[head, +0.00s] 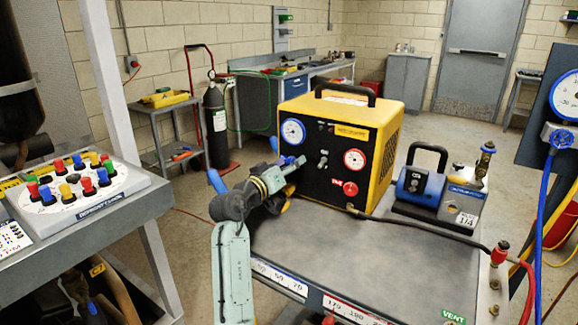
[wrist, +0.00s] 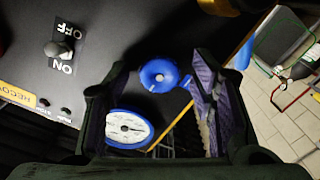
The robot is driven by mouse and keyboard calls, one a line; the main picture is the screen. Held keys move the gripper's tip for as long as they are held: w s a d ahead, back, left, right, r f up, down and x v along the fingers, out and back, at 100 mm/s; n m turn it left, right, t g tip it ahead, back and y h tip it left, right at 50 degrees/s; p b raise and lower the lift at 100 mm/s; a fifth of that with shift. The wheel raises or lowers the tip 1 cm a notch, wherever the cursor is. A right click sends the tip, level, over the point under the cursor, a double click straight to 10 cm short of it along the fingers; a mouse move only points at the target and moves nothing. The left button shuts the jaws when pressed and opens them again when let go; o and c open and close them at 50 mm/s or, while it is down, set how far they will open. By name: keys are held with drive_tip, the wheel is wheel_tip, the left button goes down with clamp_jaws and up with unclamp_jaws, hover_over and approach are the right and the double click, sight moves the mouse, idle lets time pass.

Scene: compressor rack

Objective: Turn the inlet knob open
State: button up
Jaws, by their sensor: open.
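The inlet knob, by its blue colour and place by the blue-rimmed gauge, is the round blue knob (wrist: 158,75) on the black panel in the wrist view. My gripper (wrist: 156,82) is open, with one finger on either side of the knob in that view. No contact shows, and I cannot tell how deep the fingers reach. In the head view my gripper (head: 293,166) is at the left part of the panel of the yellow recovery machine (head: 390,130), just below the blue-rimmed gauge (head: 292,131). This gauge (wrist: 128,128) also shows in the wrist view.
The panel also holds an ON/OFF switch (wrist: 60,50), a red-rimmed gauge (head: 355,160) and a red knob (head: 350,189). A blue pump (head: 425,188) stands right of the machine on the grey bench top (head: 370,260). A black hose runs from the machine along the bench.

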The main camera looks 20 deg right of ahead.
drive_tip(key=v, duration=1.2)
